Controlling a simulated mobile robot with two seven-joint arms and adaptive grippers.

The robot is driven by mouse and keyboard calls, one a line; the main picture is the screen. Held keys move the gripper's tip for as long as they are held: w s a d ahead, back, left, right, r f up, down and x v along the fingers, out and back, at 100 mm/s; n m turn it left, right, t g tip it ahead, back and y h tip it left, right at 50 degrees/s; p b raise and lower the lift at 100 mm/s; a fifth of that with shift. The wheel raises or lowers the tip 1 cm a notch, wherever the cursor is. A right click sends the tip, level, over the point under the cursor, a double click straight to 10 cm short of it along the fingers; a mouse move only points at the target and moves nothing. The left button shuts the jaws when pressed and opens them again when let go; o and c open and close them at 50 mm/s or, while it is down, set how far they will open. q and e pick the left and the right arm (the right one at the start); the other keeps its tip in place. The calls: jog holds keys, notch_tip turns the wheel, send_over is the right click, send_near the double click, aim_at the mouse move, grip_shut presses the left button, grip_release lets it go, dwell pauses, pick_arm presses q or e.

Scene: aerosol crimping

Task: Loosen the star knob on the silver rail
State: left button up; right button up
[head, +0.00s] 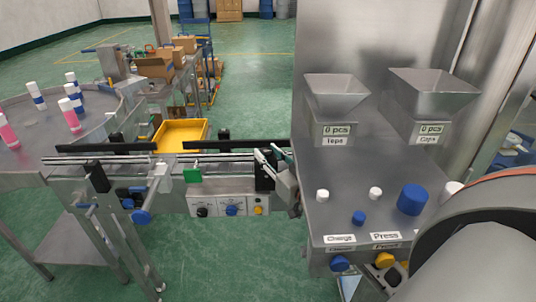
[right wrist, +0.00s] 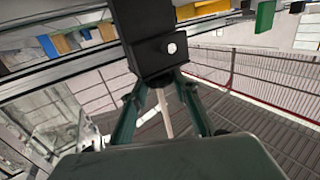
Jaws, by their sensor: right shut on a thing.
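The silver rail (head: 130,158) runs left to right along the conveyor in the head view and crosses the upper left of the right wrist view (right wrist: 60,76). A black clamp block (head: 264,171) sits at its right end; in the right wrist view the block (right wrist: 150,45) has a pale round spot. My right gripper (head: 268,160) is at this block, just left of the steel machine. In the right wrist view its fingers (right wrist: 160,82) converge on a dark part at the block's lower end, which looks like the star knob. The fingers and block mostly hide its shape. My left gripper is not in view.
A green block (head: 193,175) stands left of the clamp, above a control panel (head: 229,206) with several knobs. A yellow tray (head: 181,136) lies behind the rail. The steel machine table (head: 330,215) with caps is close on the right.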

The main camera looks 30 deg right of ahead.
jog(key=shift+d+r+n+y, duration=0.1)
jog(key=shift+n+y, duration=0.4)
jog(key=shift+y, duration=0.3)
jog(key=o, duration=1.1)
jog(key=s, duration=0.7)
jog(key=shift+s, duration=0.2)
jog(key=shift+d, duration=0.1)
jog(key=s+a+f+n+g, duration=0.1)
jog(key=s+a+f+g, duration=0.1)
jog(key=f, duration=0.7)
jog(key=s+a+f+g, duration=0.2)
jog(key=a+f, duration=0.1)
jog(key=f, duration=0.6)
jog(key=s+a+f+n+g, duration=0.1)
jog(key=s+a+f, duration=0.2)
jog(key=f, duration=0.3)
jog(key=s+a+f+g+y, duration=0.1)
jog(key=s+a+f, duration=0.3)
jog(key=s+f, duration=0.1)
jog(key=s+a+f+n+g, duration=0.1)
jog(key=s+a+f, duration=0.2)
jog(key=s+f, duration=0.2)
notch_tip(320, 180, down, 2)
jog(key=shift+a+f+n+g, duration=0.2)
jog(key=shift+f+n+g, duration=0.05)
jog(key=shift+n+g, duration=0.05)
